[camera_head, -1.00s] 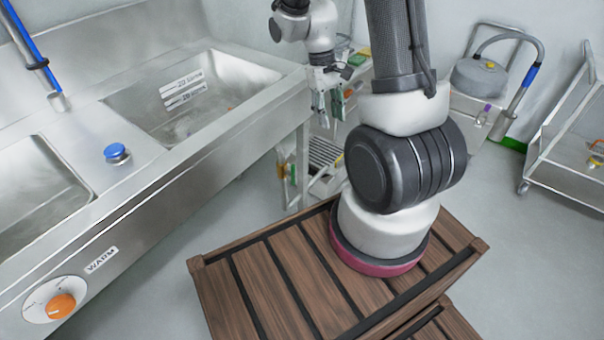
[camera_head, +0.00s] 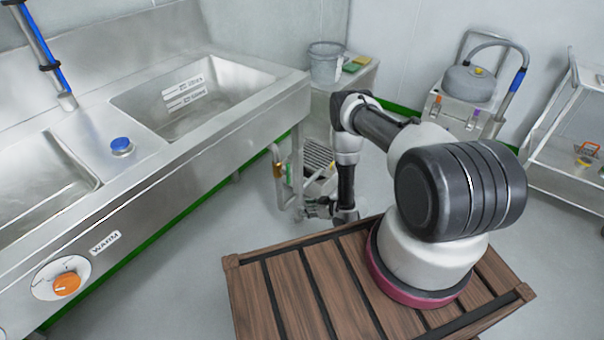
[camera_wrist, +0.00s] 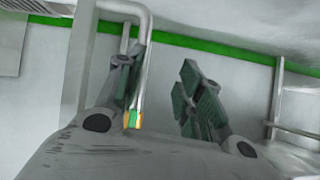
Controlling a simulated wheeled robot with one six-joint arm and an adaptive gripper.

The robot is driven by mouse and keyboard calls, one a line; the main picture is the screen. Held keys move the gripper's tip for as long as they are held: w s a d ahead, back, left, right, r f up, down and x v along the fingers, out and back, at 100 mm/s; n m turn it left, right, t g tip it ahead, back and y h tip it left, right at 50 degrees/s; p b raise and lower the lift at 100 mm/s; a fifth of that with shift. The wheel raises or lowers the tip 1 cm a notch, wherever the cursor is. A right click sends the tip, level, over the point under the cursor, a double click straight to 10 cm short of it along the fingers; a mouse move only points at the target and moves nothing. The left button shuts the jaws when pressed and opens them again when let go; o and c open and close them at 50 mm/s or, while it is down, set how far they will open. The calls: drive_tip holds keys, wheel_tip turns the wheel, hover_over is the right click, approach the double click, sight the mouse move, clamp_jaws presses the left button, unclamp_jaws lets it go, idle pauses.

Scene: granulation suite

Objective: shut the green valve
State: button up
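The green valve (camera_head: 289,172) is a small green part with a brass-coloured body on the grey pipe below the sink's right end. In the wrist view a green and orange-yellow piece (camera_wrist: 133,119), apparently the valve, shows beside the left finger, partly hidden by my gripper. My gripper (camera_head: 318,208) hangs low, to the right of and below the valve in the head view, and looks apart from it. In the wrist view its two dark green-padded fingers (camera_wrist: 160,92) stand apart with nothing held between them.
The grey pipe (camera_wrist: 145,55) bends down close to the left finger. The steel sink (camera_head: 215,92) overhangs at left, with a grated unit (camera_head: 318,160) behind my gripper. A bucket (camera_head: 325,62) stands on a bench behind. Clear floor lies left of the wooden deck (camera_head: 290,295).

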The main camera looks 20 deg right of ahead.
sight(289, 170)
drive_tip(key=w+r+t+y, duration=0.2)
drive_tip(key=w+r+t, duration=0.1)
drive_tip(key=r, duration=0.4)
drive_tip(key=w+r+t+y, duration=0.2)
drive_tip(key=w+r+t, duration=0.1)
drive_tip(key=r, duration=0.3)
drive_tip(key=shift+n, duration=0.3)
drive_tip(key=x, duration=0.7)
drive_tip(key=shift+w+a+f, duration=0.1)
drive_tip(key=shift+a, duration=0.25)
drive_tip(key=shift+c, duration=0.4)
clamp_jaws()
